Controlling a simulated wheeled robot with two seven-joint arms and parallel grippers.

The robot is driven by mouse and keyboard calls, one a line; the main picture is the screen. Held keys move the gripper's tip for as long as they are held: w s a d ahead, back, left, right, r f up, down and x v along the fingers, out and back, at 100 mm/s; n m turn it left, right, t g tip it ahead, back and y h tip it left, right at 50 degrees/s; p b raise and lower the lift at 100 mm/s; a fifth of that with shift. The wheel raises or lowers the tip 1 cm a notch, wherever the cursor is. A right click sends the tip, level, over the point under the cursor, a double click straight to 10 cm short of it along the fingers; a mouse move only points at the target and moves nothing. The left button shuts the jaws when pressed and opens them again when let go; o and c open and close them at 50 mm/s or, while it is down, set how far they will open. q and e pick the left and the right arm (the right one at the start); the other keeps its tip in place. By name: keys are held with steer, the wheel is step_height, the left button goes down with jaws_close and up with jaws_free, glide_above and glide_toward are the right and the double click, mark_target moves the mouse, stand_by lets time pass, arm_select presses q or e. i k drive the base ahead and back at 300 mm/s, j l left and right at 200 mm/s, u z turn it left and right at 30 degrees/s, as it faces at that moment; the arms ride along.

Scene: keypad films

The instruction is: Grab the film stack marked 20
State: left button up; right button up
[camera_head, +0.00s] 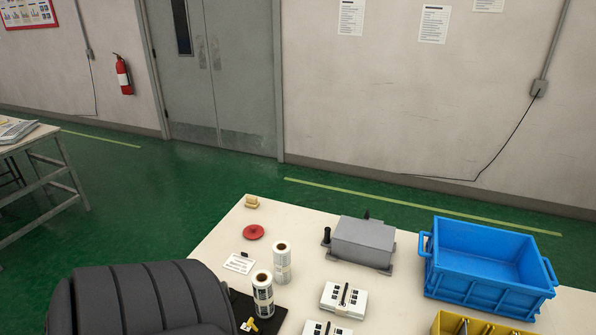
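A white stack with black squares (344,300) and a dark strip across its middle lies on the table. A second similar white stack (326,328) lies nearer and is cut off by the lower picture edge. They look like keypad film stacks, but no number can be read on either. Two upright rolls of printed film stand to their left, one nearer (263,295) and one farther (282,263). Neither of my grippers shows in the head view.
The table (215,240) also holds a grey machine (362,241), a blue crate (485,255), a yellow bin (436,325), a red disc (253,232) and a white card (239,262). A dark padded chair back (140,300) covers the lower left. Green floor lies beyond.

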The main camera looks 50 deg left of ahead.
mark_target(343, 300)
steer(key=u, duration=1.3)
